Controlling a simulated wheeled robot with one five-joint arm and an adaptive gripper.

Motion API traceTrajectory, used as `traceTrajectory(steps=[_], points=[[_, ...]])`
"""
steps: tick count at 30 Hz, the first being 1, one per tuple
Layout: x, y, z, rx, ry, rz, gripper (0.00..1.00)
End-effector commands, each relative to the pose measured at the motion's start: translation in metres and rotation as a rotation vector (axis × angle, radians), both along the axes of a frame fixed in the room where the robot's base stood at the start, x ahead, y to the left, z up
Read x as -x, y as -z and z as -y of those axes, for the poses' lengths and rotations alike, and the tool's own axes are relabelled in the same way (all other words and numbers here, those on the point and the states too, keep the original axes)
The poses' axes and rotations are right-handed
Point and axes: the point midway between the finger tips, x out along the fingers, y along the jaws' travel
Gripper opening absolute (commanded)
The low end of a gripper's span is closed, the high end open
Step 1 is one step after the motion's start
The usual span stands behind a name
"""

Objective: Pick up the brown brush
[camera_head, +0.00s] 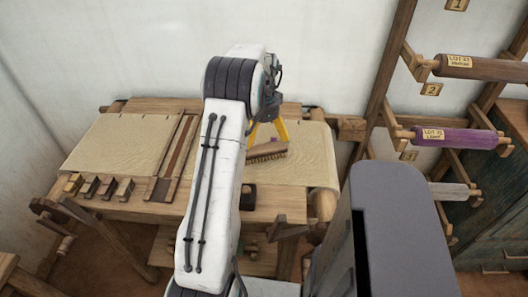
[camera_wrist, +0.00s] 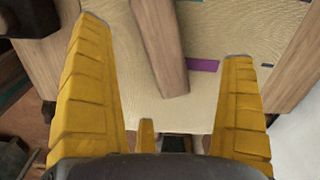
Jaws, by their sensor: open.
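The brown brush (camera_head: 268,152) lies on the cloth to the right of my arm in the head view, its dark bristles showing along the lower edge. In the wrist view, what looks like its wooden back (camera_wrist: 158,45) runs from the top edge down between my yellow fingers. My gripper (camera_wrist: 167,40) is open, one finger on each side of the brush with a gap to it. In the head view the yellow fingers (camera_head: 268,133) show just above the brush, partly hidden by my arm. I cannot tell the exact height between them.
The loom's cloth (camera_head: 313,160) spreads around the brush, with a purple patch (camera_wrist: 203,65). A dark block (camera_head: 248,197) sits nearer the front. Small wooden blocks (camera_head: 106,188) stand at left. Labelled spools, including a purple one (camera_head: 455,137), hang on the rack at right.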

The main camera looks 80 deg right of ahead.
Motion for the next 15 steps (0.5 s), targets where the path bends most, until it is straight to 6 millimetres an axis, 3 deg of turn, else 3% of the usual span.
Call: traceTrajectory(steps=[15], points=[[0.005, 0.047, -0.004, -0.005, 0.008, 0.0, 1.0]])
